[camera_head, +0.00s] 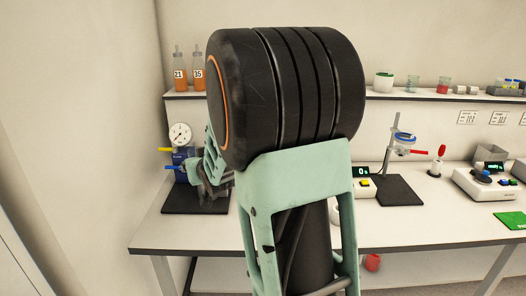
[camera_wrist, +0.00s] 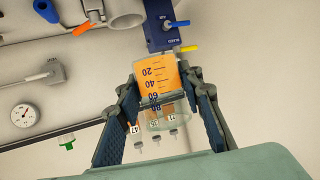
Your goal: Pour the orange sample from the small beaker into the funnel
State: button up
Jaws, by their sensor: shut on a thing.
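My gripper (camera_wrist: 162,82) is shut on the small beaker (camera_wrist: 160,112), with a finger on each side. The beaker is clear, with dark graduation marks, and holds orange liquid (camera_wrist: 160,70) at its base end. The wrist view is upside down, so the beaker stands roughly upright. In the head view my gripper (camera_head: 207,178) is at the left of the bench, partly behind my arm, and the beaker cannot be made out. A clear, bluish funnel-like vessel (camera_head: 404,140) hangs on a stand at the right; I cannot tell for certain that it is the funnel.
A blue valve block (camera_wrist: 160,22) with a gauge (camera_head: 180,135) stands close by my gripper, above a dark mat (camera_head: 190,207). Orange bottles (camera_head: 180,75) stand on the wall shelf. A scale (camera_head: 485,183) and a green pad (camera_head: 510,221) are at the right.

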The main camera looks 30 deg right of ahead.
jog(key=d+m+g+h+b, duration=0.1)
jog(key=d+m+h+b, duration=0.3)
jog(key=d, duration=2)
jog(key=shift+r+h+b, duration=0.3)
jog(key=shift+r+b, duration=0.1)
jog(key=shift+b, duration=0.8)
jog(key=p, duration=0.4)
jog(key=shift+s+d+r+m+p, duration=0.15)
jog(key=shift+d+r+m+p, duration=0.15)
jog(key=shift+r+m+p, duration=0.1)
jog(key=shift+d+y+p, duration=0.15)
jog(key=shift+y+p, duration=0.25)
jog(key=shift+p, duration=0.75)
